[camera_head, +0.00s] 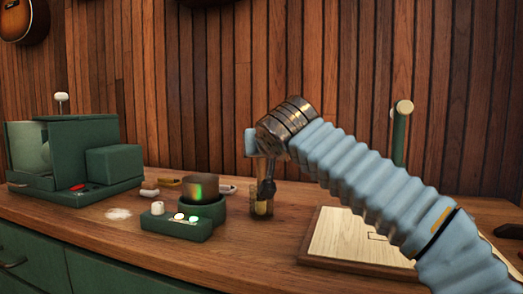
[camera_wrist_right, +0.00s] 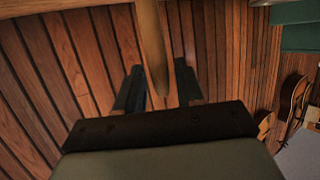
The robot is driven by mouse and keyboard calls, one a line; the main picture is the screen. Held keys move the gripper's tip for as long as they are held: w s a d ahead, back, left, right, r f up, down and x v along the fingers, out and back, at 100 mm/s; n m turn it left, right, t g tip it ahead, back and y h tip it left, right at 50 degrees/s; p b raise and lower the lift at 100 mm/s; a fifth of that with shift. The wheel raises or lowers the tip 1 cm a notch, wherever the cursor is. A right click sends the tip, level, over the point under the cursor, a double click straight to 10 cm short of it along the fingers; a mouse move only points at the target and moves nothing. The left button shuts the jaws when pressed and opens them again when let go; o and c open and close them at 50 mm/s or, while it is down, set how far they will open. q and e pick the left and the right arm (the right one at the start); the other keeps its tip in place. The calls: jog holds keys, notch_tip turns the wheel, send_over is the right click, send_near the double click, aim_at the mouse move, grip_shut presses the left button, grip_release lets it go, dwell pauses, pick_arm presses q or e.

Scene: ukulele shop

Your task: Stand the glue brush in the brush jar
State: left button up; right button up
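A glass jar (camera_head: 261,208) with an amber tint stands on the bench, below the end of my right arm. The glue brush (camera_head: 266,188) is upright there, its dark lower part overlapping the jar's mouth; it looks to be inside. My right gripper (camera_head: 259,158) is above the jar at the brush's upper end, its fingers hard to make out in the head view. In the right wrist view, the pale brush handle (camera_wrist_right: 152,45) runs between the two dark fingers of my gripper (camera_wrist_right: 159,80), with gaps visible on both sides. My left gripper is out of view.
A green device (camera_head: 180,226) with white knobs sits just left of the jar. Small pieces lie behind it. A larger green case (camera_head: 75,160) stands at the left. A pale wooden board (camera_head: 340,240) lies on the right, with a green post (camera_head: 399,140) behind it.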

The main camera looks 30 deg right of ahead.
jog(key=shift+o, duration=0.9)
jog(key=v, duration=1.3)
jog(key=shift+s, duration=0.4)
jog(key=shift+a, duration=0.1)
